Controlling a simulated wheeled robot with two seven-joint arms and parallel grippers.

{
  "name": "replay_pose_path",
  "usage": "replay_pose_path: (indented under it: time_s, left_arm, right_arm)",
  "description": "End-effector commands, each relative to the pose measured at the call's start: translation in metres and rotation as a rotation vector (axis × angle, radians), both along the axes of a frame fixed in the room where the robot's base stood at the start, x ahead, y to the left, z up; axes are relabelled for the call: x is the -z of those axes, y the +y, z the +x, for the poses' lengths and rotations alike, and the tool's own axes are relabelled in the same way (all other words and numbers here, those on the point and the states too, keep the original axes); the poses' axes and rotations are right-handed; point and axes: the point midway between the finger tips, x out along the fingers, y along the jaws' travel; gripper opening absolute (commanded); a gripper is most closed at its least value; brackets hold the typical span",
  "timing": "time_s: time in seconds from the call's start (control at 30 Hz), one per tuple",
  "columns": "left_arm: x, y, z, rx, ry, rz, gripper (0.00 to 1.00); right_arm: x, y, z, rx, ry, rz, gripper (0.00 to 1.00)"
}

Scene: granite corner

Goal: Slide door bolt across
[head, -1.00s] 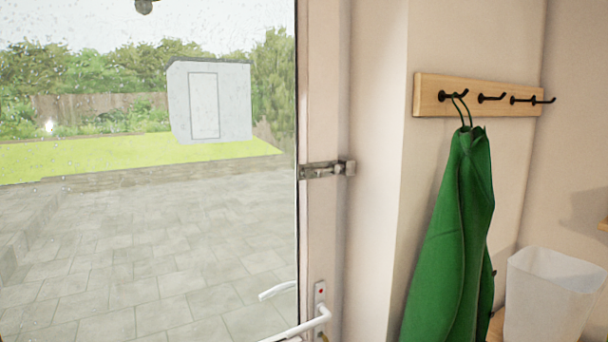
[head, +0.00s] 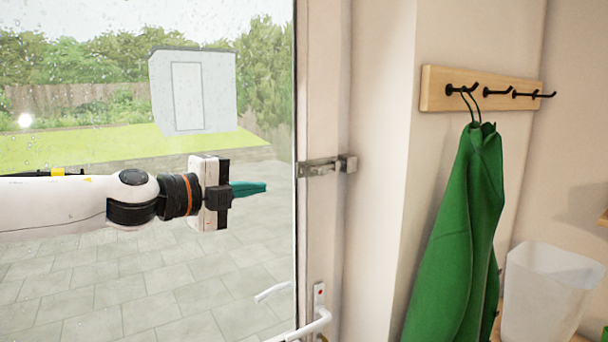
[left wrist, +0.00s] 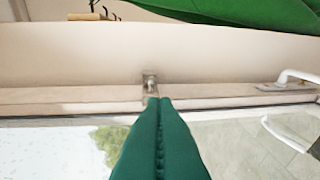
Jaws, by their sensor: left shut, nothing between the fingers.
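The metal door bolt (head: 322,167) sits on the edge of the white door frame (head: 321,240), its bar reaching right to the keeper on the jamb. It also shows in the left wrist view (left wrist: 150,82), just beyond my fingertips. My left gripper (head: 264,187) has green fingers, shut and empty. In the head view it is left of the bolt and slightly lower, with a gap between them. In the wrist view the fingertips point towards the bolt; I cannot tell the exact distance. My right gripper is not in view.
A white door handle (head: 318,318) sticks out below the bolt. The glass pane fills the left side.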

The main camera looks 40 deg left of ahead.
Motion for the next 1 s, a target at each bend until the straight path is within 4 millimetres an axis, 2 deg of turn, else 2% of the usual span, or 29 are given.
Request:
replay_pose_path:
  time_s: [0.17, 0.5, 1.0]
  left_arm:
    - [-0.002, -0.002, 0.008, 0.002, 0.003, 0.004, 0.00]
    - [0.004, -0.010, 0.049, 0.000, 0.004, 0.001, 0.00]
    - [0.011, -0.018, 0.095, -0.002, 0.003, 0.004, 0.00]
  right_arm:
    - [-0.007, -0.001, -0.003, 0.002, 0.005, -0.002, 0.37]
    - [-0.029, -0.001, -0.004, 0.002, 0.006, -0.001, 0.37]
    - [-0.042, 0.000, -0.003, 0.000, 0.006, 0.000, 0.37]
